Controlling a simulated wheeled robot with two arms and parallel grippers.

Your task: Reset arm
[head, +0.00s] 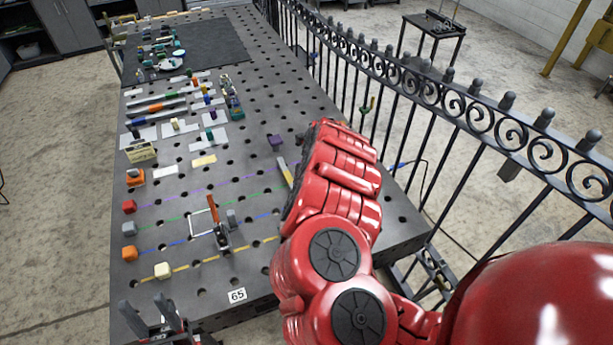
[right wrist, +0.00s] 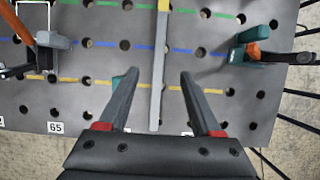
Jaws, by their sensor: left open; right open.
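My left gripper (head: 145,303) shows at the bottom left of the head view, open and empty, by the table's near edge. My right arm, red, reaches over the right side of the table; its gripper is hidden in the head view. In the right wrist view my right gripper (right wrist: 160,74) is open, its two dark fingers pointing at the table. A long grey bar with a yellow end (right wrist: 158,75) shows between those fingers; neither finger visibly touches it. The yellow and grey bar also shows in the head view (head: 285,172).
A teal and orange clamp (right wrist: 258,52) is right of my right gripper. A black scroll fence (head: 455,105) runs along the right.

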